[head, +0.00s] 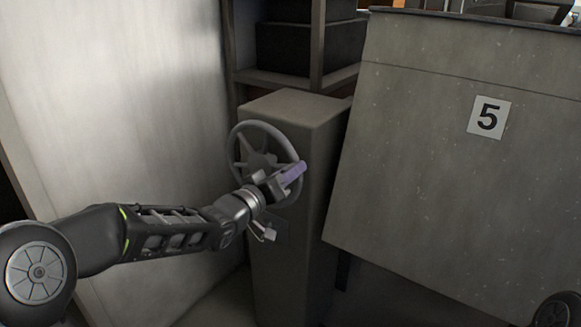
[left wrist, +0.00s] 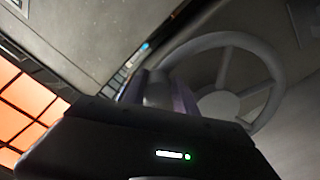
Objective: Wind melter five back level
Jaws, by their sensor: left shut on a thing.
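The melter (head: 440,160) with a number 5 plate (head: 489,117) stands at the right in the head view, its body tilted. A grey spoked handwheel (head: 238,139) is on the front of a grey pedestal (head: 318,190) just left of the melter. My left gripper (head: 290,178) is at the lower right of the wheel's rim and is shut on it; the exact grip is partly hidden. In the left wrist view the wheel (left wrist: 225,40) fills the upper right, with my left gripper's fingers (left wrist: 165,92) at its left rim. My right gripper is not in view.
A pale wall panel (head: 120,100) stands left of the pedestal. A shelf with dark boxes (head: 300,50) is behind it. Orange glowing panels (left wrist: 25,110) show at the left of the left wrist view. The melter's side stands close to the pedestal's right.

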